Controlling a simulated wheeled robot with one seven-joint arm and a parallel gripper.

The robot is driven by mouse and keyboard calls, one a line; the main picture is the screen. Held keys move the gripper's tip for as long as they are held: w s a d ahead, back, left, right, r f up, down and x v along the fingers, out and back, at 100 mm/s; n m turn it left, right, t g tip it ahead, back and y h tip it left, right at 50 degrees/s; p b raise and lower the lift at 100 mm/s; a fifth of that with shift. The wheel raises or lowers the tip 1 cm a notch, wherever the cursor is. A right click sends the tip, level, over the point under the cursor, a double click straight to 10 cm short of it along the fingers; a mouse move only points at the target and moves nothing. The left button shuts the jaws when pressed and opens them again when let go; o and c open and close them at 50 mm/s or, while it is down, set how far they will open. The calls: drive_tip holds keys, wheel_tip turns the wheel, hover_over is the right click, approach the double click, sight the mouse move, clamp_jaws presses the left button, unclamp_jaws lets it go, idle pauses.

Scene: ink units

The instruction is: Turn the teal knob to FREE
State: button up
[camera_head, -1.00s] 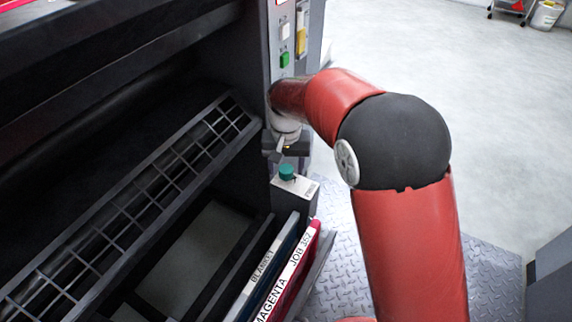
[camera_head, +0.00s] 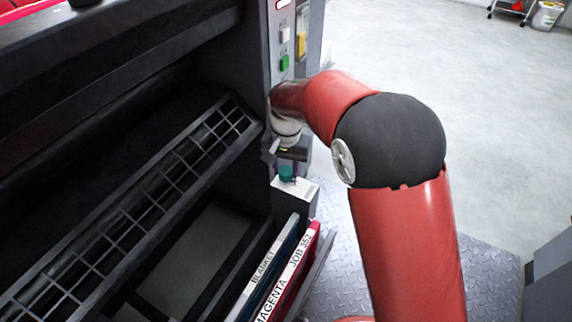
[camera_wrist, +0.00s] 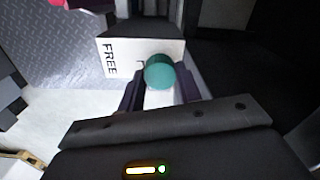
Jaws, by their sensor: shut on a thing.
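The label FREE (camera_wrist: 110,58) is on the white plate left of the knob. Another marking beside the knob is mostly hidden by it. The knob's pointing direction cannot be made out.
A control panel with a green button (camera_head: 285,62) rises behind my gripper. Plates labelled BLANKET (camera_head: 262,268) and MAGENTA JOB 352 (camera_head: 290,272) stand in front of the box. A grid-like guard (camera_head: 150,190) lies left. Open floor (camera_head: 470,120) is to the right.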

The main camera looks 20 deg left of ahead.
sight(286, 170)
drive_tip(key=m+p, duration=0.1)
drive_tip(key=m, duration=0.3)
drive_tip(key=shift+r+m, duration=0.1)
drive_tip(key=shift+m, duration=0.2)
drive_tip(key=shift+p, duration=0.3)
drive_tip(key=o, duration=1)
wheel_tip(286, 170, up, 8)
drive_tip(key=shift+f, duration=0.25)
drive_tip(key=shift+r, duration=0.1)
